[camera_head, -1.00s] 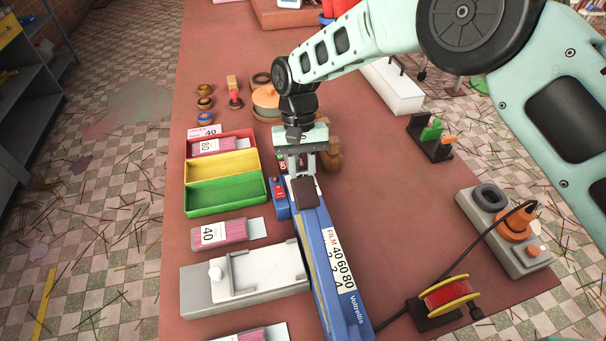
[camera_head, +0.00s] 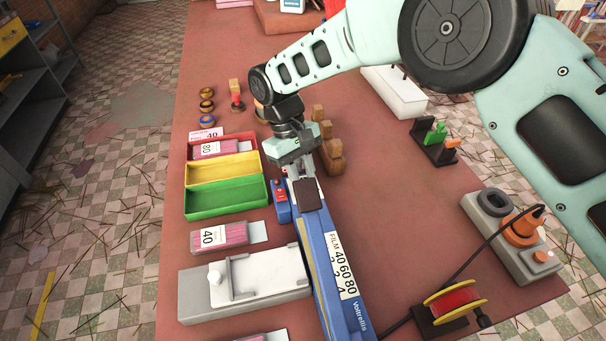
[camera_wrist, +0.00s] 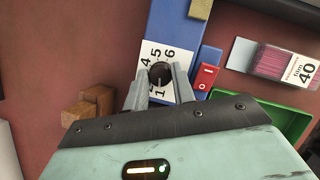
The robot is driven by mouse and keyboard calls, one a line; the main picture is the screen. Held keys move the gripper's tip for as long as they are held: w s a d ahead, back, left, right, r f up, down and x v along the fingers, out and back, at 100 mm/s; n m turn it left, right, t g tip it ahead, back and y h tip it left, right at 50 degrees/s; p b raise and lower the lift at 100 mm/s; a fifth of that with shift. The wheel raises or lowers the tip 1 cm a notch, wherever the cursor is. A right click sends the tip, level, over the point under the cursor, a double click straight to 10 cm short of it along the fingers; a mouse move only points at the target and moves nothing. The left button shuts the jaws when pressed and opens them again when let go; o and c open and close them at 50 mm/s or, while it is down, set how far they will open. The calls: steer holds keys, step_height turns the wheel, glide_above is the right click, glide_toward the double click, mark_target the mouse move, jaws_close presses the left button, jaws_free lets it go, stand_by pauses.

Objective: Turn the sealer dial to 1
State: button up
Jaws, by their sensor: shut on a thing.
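The sealer (camera_head: 335,262) is a long blue machine with a dark brown pad on top and a film chart along its arm. At its far end, the black round dial (camera_wrist: 159,74) sits on a white number plate (camera_wrist: 180,64) in the wrist view. Digits 1, 4, 5 and 6 are readable around it; others are covered. My gripper (camera_wrist: 160,90) is shut on the dial, one grey finger on each side. I cannot clearly tell which number the dial points to. In the head view my gripper (camera_head: 298,172) hides the dial.
A red rocker switch (camera_wrist: 206,76) on a blue box is close beside the number plate. Red, yellow and green trays (camera_head: 226,196) stand left of the sealer. Wooden blocks (camera_head: 333,155) stand close on its right.

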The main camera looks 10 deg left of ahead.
steer(key=shift+r, duration=0.1)
steer(key=o, duration=1)
steer(key=v, duration=1.7)
steer(key=shift+a+r+p, duration=0.1)
steer(key=shift+a+p, duration=0.05)
steer(key=shift+p, duration=0.2)
